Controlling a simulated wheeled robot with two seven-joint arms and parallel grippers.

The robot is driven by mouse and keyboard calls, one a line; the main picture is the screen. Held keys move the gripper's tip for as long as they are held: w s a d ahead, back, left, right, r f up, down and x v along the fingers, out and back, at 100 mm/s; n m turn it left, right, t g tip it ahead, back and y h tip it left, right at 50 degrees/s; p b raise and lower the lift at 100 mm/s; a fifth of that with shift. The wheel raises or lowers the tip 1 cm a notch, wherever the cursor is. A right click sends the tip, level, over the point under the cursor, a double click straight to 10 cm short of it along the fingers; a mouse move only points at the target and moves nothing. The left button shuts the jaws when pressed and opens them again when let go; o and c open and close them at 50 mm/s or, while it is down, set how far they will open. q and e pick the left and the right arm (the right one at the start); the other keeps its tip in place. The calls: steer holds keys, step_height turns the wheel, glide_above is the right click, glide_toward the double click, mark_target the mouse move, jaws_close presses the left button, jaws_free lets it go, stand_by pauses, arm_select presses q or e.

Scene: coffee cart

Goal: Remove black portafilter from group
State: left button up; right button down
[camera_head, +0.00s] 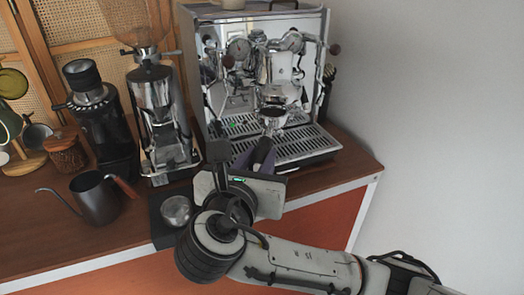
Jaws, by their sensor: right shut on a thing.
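The black portafilter (272,118) is at the front of the chrome espresso machine (240,75), just under the group head (272,92). Its metal basket end shows; whether it touches the group I cannot tell. Its dark handle points toward me and down into my right gripper (258,156). My right gripper is shut on that handle, above the front edge of the drip tray (300,146). The gripper body hides part of the handle and tray. My left gripper is not in view.
Left of the machine stand a chrome grinder (158,112) and a black grinder (98,115). A gooseneck kettle (95,199) and a dark tray with a metal cup (177,209) sit near the counter's front edge. A white wall (440,110) bounds the right side.

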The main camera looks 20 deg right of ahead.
steer(key=shift+s+a+r, duration=0.1)
steer(key=shift+s+a, duration=0.05)
steer(key=shift+s, duration=0.15)
steer(key=shift+a, duration=0.1)
steer(key=f+v, duration=0.1)
steer(key=v, duration=0.5)
steer(key=shift+s+a, duration=0.2)
steer(key=shift+s, duration=0.3)
